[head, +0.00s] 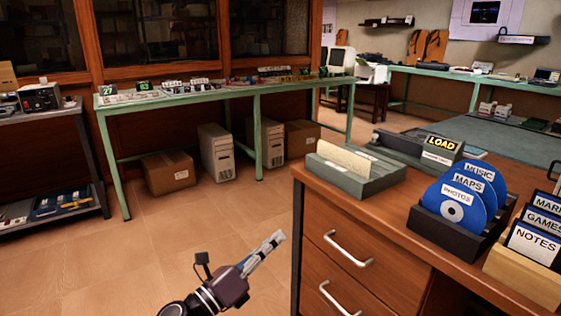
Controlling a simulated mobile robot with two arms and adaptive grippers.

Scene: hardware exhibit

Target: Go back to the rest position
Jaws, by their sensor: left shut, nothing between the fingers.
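My left gripper (273,241) shows at the lower middle of the head view. It is dark with light fingertips, shut and empty, and points up and to the right. It is held over the open floor, just left of the wooden drawer cabinet (385,262), and looks apart from it. My right gripper is not in view.
On the cabinet stand a grey slotted holder (356,183), a dark unit marked LOAD (441,143), blue discs in a black rack (428,226) and labelled cards in a wooden box (522,276). A green bench (225,91) runs behind. The tiled floor (90,262) at left is clear.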

